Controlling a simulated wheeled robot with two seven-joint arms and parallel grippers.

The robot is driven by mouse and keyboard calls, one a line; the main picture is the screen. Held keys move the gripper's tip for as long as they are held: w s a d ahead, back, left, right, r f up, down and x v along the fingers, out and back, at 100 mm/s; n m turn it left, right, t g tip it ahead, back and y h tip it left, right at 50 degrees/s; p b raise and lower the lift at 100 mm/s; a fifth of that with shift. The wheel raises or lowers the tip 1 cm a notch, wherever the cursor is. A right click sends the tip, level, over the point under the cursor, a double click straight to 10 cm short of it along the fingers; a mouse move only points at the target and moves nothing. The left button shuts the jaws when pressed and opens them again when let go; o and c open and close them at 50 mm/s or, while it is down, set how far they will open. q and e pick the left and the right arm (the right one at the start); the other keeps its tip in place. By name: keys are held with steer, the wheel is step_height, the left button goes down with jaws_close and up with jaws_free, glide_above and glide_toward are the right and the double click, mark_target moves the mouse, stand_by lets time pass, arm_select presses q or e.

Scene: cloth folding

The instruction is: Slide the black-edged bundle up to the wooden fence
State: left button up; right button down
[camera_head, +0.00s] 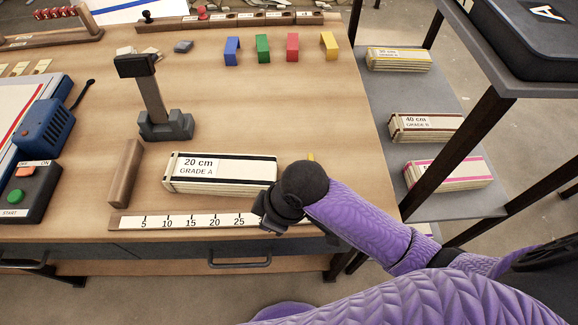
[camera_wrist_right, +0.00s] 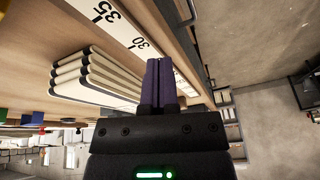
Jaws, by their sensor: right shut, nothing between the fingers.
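The black-edged bundle (camera_head: 218,184), labelled "20 cm GRADE A", lies flat on the wooden table behind the printed ruler. The upright wooden fence (camera_head: 126,172) stands to its left, with a gap of bare table between them. My right gripper (camera_head: 272,214) is at the bundle's right front end. In the right wrist view the purple fingers (camera_wrist_right: 159,84) are together and empty, beside the end of the bundle (camera_wrist_right: 92,80). I cannot tell whether they touch it. My left gripper is out of view.
The ruler (camera_head: 190,221) runs along the table's front edge. A post on a dark base (camera_head: 166,127) stands behind the fence. A button box (camera_head: 29,190) is at left. Coloured blocks (camera_head: 263,48) stand at the back. Other bundles (camera_head: 448,175) lie on the shelf at right.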

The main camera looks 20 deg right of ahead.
steer(key=w+n, duration=0.1)
steer(key=w+d+r+n, duration=0.1)
steer(key=w+n+g+h, duration=0.1)
steer(key=shift+w+d+r, duration=0.1)
steer(key=shift+d+r, duration=0.2)
steer(key=shift+r, duration=0.1)
steer(key=w+d+r+n+h, duration=0.1)
steer(key=w+d+r+h, duration=0.25)
steer(key=w+d, duration=0.45)
steer(key=shift+g+y, duration=0.4)
steer(key=shift+y, duration=0.05)
steer(key=f+b, duration=0.1)
steer(key=f, duration=0.2)
steer(key=f+b, duration=0.2)
steer(key=d+f+b, duration=0.1)
steer(key=f, duration=0.2)
steer(key=shift+s+f, duration=0.35)
steer(key=a, duration=0.1)
steer(key=w+a+b, duration=0.1)
steer(key=a, duration=0.1)
steer(key=shift+a+f, duration=0.1)
steer(key=shift+f, duration=0.05)
steer(key=shift+w+a, duration=0.1)
steer(key=shift+a, duration=0.2)
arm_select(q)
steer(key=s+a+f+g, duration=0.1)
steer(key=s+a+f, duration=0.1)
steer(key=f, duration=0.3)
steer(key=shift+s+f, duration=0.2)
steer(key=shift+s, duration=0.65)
